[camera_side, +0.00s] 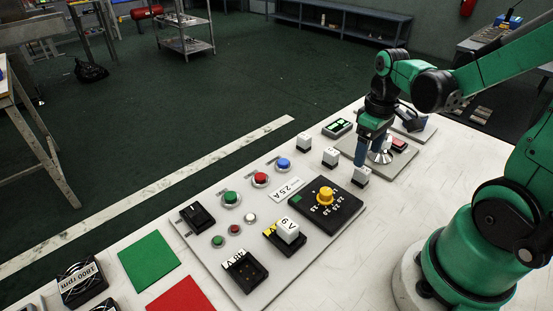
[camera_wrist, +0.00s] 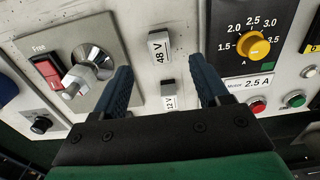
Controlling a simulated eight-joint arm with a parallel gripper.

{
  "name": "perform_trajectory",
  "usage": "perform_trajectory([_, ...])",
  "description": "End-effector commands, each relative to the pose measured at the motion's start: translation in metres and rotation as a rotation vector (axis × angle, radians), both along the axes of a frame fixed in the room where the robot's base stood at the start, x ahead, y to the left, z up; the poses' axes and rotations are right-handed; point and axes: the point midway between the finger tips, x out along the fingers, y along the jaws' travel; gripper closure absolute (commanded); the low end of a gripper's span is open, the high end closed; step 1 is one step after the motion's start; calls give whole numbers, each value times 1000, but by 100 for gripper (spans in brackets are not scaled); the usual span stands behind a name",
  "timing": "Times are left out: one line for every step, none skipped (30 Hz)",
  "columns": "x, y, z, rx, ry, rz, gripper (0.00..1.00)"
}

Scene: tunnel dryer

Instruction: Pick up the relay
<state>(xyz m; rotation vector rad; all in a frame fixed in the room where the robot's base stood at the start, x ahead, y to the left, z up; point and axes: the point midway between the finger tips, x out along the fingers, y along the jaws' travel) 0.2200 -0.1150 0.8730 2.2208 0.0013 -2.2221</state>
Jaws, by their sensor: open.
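Several white relay blocks show. In the side view one relay (camera_side: 361,176) stands right below my gripper (camera_side: 364,164), with two more relays (camera_side: 330,157) (camera_side: 304,142) in a row behind it. Another relay (camera_side: 288,230) sits on a black socket. In the wrist view a relay marked 48 V (camera_wrist: 160,47) lies just beyond the fingertips, and one marked 12 V (camera_wrist: 169,95) shows between the fingers. My gripper (camera_wrist: 167,76) is open, its two blue fingers apart with nothing held. I cannot tell the exact height gap to the nearest relay.
A metal lever (camera_wrist: 84,76) on a grey plate with a red switch (camera_wrist: 47,70) stands close beside one finger. A black dial plate with a yellow knob (camera_side: 325,196) is on the other side. Buttons and an empty-looking black socket (camera_side: 244,270) are on the panel.

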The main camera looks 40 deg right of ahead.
Motion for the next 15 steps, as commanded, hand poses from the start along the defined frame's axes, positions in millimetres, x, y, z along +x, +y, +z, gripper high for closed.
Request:
perform_trajectory([0, 0, -3, 1, 3, 0, 32])
perform_trajectory([0, 0, -5, 1, 3, 0, 32])
perform_trajectory([0, 0, -8, 1, 2, 1, 32])
perform_trajectory([0, 0, -11, 1, 2, 0, 32])
perform_trajectory([1, 0, -14, 1, 2, 0, 32])
perform_trajectory([1, 0, -19, 0, 1, 0, 32])
perform_trajectory([1, 0, -22, 0, 1, 0, 32])
perform_trajectory([0, 0, -26, 0, 1, 0, 32])
perform_trajectory([0, 0, -30, 0, 0, 0, 32])
perform_trajectory([1, 0, -33, 0, 0, 0, 32])
perform_trajectory([1, 0, -36, 0, 0, 0, 32])
perform_trajectory([1, 0, -39, 0, 0, 0, 32])
perform_trajectory([1, 0, -42, 0, 0, 0, 32])
perform_trajectory([1, 0, -44, 0, 0, 0, 32])
perform_trajectory([1, 0, -47, 0, 0, 0, 32])
